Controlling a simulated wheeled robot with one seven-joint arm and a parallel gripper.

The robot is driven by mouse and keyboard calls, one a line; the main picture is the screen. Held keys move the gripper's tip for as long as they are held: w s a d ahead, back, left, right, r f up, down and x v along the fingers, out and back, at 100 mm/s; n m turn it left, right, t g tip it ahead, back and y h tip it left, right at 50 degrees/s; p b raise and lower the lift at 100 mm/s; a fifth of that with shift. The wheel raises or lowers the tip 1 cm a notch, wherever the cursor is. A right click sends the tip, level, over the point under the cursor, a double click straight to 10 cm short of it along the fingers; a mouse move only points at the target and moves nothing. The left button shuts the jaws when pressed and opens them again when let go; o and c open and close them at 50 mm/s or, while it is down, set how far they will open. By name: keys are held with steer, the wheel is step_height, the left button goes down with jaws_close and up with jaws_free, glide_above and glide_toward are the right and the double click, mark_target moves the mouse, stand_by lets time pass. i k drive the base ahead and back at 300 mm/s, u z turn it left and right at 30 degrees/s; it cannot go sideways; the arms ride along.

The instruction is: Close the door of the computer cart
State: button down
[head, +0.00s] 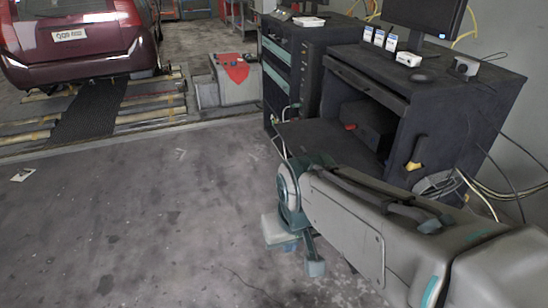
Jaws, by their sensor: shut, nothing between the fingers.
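The computer cart (487,88) is a dark cabinet at the right with an open front compartment. A dark flat panel (322,138), which looks like its door, sticks out low at the compartment's front, open. Its near edge is partly hidden by my arm, and I cannot make out its hinge. My arm reaches in from the lower right across the cart's lower front. My gripper (314,267) points down at the arm's end, over the floor in front of the cart. It is shut and empty, partly hidden by the arm, and looks apart from the panel.
A dark rack (291,70) stands against the cart's left. A monitor (425,17) and small items stand on top. Loose cables (480,190) hang at the right. A red car (75,45) stands on rollers at the back left.

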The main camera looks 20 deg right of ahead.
mark_target(316, 135)
steer(key=u, duration=0.45)
steer(key=i, duration=0.95)
steer(key=z, duration=0.55)
